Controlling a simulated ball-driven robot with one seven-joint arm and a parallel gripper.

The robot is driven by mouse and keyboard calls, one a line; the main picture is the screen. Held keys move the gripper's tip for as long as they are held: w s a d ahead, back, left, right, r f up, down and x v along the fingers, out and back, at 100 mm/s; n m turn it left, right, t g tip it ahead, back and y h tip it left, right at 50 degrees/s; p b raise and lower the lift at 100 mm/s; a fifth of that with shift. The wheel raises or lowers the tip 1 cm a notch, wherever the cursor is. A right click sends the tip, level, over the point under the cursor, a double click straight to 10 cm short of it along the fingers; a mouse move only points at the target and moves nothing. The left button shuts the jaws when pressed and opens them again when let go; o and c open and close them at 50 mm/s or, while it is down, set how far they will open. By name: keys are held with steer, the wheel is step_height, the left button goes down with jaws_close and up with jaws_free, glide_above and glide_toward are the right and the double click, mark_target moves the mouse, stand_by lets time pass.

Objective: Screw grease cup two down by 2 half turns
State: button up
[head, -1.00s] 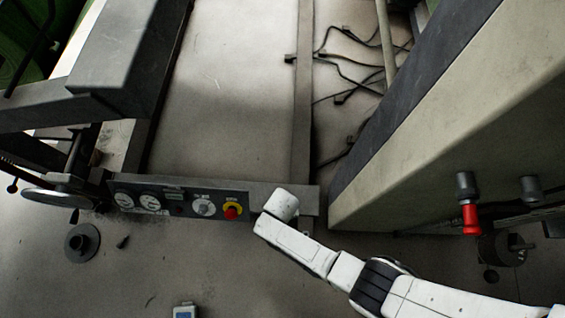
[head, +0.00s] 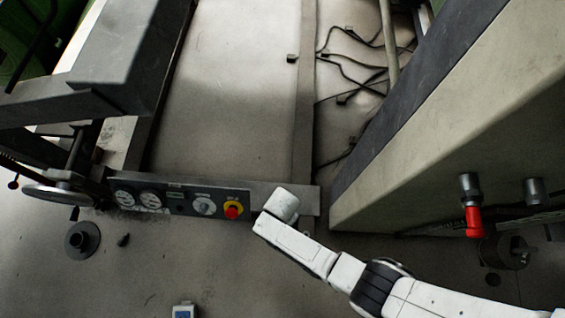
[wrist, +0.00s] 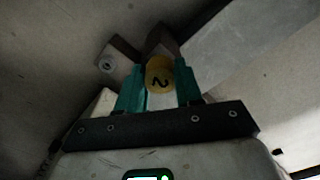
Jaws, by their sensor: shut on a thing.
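Grease cup two (wrist: 159,75) shows in the wrist view as a round yellowish cap marked with a 2. It sits between the two green fingers of my gripper (wrist: 160,88), which is shut on it. Behind the cup is a dark bracket or block (wrist: 158,42).
A control panel (head: 180,201) with gauges and a red knob (head: 232,212) lies left of my arm. A large beige machine body (head: 440,120) with a red handle (head: 473,220) stands at right. Black cables (head: 350,75) lie on the floor behind.

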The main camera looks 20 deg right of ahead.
steer(key=shift+w+m, duration=0.1)
steer(key=shift+m, duration=1.1)
steer(key=shift+m, duration=0.3)
steer(key=o, duration=1)
steer(key=shift+o, duration=0.2)
step_height(320, 180, up, 11)
steer(key=p, duration=0.6)
steer(key=shift+f, duration=0.1)
